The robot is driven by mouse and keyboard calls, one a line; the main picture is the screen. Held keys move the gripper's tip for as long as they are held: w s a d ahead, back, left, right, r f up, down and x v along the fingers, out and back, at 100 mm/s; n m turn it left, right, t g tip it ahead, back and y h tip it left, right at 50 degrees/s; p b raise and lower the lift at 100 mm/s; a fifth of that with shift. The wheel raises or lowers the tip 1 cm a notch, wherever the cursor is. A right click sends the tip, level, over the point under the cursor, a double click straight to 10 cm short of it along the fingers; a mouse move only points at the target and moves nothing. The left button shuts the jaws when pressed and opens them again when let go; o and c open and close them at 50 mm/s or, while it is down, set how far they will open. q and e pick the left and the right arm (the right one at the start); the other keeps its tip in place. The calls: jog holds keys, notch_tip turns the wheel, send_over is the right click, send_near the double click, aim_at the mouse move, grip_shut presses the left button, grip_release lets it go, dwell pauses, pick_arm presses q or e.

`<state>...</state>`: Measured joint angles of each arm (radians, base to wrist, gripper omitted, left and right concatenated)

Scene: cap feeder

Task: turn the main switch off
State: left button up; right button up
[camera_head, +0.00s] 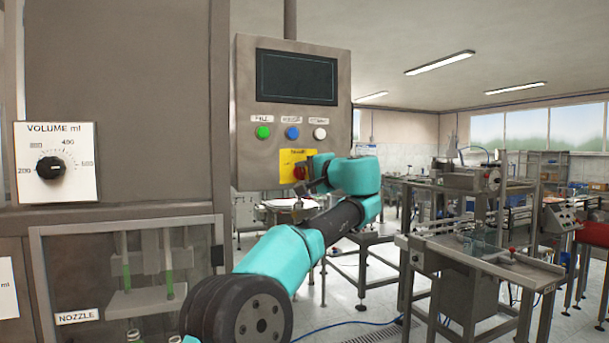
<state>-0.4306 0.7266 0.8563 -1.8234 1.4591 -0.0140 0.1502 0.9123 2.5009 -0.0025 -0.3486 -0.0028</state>
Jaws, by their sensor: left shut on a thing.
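The main switch (299,172) is a small red knob on a yellow plate (288,158), low on the grey control panel (248,110). My left gripper (305,177) is at the knob, and its jaws are shut on it. The wrist and fingers hide part of the knob and the right side of the yellow plate. The knob's exact turn angle is too small to tell. My right gripper does not show.
Above the switch are green (263,132), blue (292,133) and white (320,133) buttons and a dark screen (296,77). A volume dial (50,170) is on the left cabinet. A metal machine table (480,255) stands at right.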

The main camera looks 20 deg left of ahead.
pick_arm(q)
jog(key=n+h, duration=0.1)
jog(key=n, duration=0.2)
jog(key=shift+r, duration=0.1)
jog(key=shift+n+h, duration=1)
jog(key=shift+n, duration=0.4)
jog(key=o, duration=0.9)
jog(key=v, duration=1.7)
jog(key=shift+s+d+r, duration=0.1)
jog(key=shift+s, duration=0.1)
